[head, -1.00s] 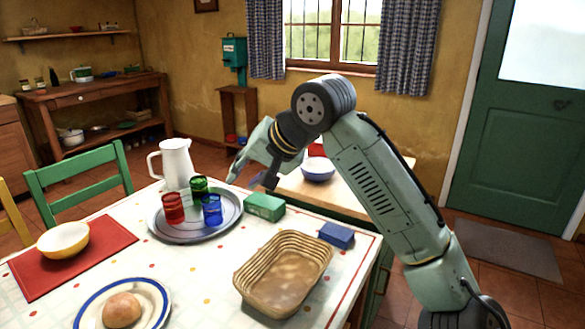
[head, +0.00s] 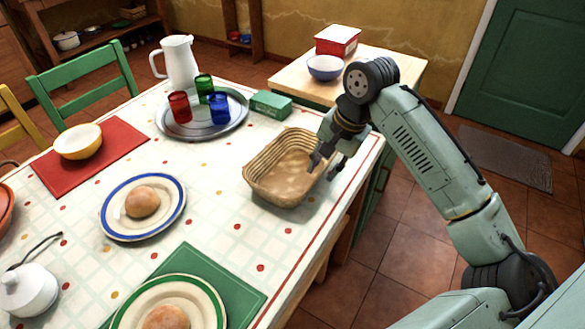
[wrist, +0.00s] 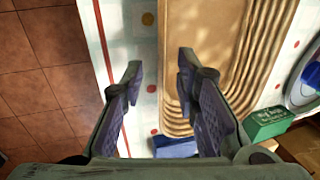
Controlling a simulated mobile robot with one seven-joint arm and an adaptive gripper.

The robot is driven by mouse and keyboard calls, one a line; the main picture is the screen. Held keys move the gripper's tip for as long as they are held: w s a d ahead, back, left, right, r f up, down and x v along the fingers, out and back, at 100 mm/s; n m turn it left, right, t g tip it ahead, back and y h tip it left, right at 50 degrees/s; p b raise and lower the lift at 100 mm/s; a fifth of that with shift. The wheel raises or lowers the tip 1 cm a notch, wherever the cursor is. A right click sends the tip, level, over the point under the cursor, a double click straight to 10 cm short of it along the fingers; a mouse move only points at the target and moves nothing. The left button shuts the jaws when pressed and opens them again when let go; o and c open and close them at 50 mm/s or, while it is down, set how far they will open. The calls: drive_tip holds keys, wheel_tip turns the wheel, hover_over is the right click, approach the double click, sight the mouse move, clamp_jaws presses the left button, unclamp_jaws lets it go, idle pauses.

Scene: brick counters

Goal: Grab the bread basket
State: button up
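The bread basket (head: 262,186) is a tan woven rectangular basket, empty, near the right edge of the table. It also shows in the wrist view (wrist: 215,40). My gripper (head: 323,171) is above its right-hand rim, pointing down, fingers apart and nothing held. In the wrist view, the fingers of my gripper (wrist: 160,66) appear on either side of the basket's long edge: the left one over the tablecloth, the right one over the basket. Whether either finger touches the basket, I cannot tell.
A green box (head: 271,104) and a tray (head: 172,132) with red, green and blue cups stand behind the basket. A blue box (wrist: 176,147) is close to the basket's end. A plate with a bun (head: 171,213) is to the left. The table edge is just right of the basket.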

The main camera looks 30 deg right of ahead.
sight(322, 170)
drive_tip(key=shift+x, duration=1.75)
drive_tip(key=shift+w, duration=0.1)
clamp_jaws()
drive_tip(key=shift+r, duration=0.1)
